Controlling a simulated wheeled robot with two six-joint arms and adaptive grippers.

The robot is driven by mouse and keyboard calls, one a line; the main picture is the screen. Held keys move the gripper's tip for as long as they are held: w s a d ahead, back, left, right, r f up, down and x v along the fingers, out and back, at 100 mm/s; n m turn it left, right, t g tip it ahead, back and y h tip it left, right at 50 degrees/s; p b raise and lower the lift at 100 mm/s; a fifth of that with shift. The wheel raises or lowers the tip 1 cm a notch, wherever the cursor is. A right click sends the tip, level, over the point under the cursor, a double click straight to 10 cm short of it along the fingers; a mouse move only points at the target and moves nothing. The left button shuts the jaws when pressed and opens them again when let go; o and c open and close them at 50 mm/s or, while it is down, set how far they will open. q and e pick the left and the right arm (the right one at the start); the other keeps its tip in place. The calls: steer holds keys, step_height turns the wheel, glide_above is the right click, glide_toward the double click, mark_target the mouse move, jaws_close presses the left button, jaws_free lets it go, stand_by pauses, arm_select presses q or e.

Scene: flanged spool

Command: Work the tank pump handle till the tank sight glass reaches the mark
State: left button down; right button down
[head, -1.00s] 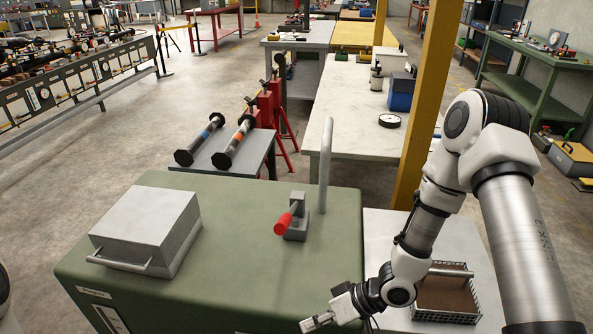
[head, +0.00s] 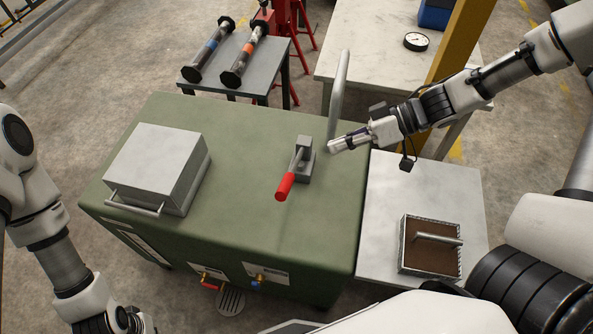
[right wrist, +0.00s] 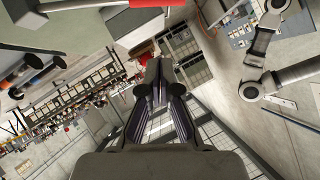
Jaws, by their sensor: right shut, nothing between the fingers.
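The green tank (head: 240,225) stands in the middle of the head view. Its pump handle has a red grip (head: 285,187) on a grey bracket (head: 304,165) on the tank top and tilts toward the front. The red grip also shows at the top of the right wrist view (right wrist: 148,3). My right gripper (head: 335,147) is shut and empty, right of the bracket and apart from the grip. A pale framed strip (head: 143,245) on the tank front may be the sight glass; its level and mark are unreadable. My left gripper (head: 142,322) is partly cut off at the bottom edge.
A grey box with a bar handle (head: 157,165) sits on the tank's left. A grey upright pipe (head: 339,95) rises behind the bracket, near my right gripper. Red and blue valves are on the tank front.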

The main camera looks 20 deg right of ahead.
mark_target(293, 170)
steer(key=s+f+b+x, duration=0.1)
steer(key=x, duration=0.5)
steer(key=s+f+b+x, duration=0.1)
steer(key=b+x, duration=0.1)
steer(key=x, duration=0.4)
steer(key=shift+d, duration=0.2)
steer(key=shift+w+f, duration=0.1)
steer(key=shift+f, duration=0.1)
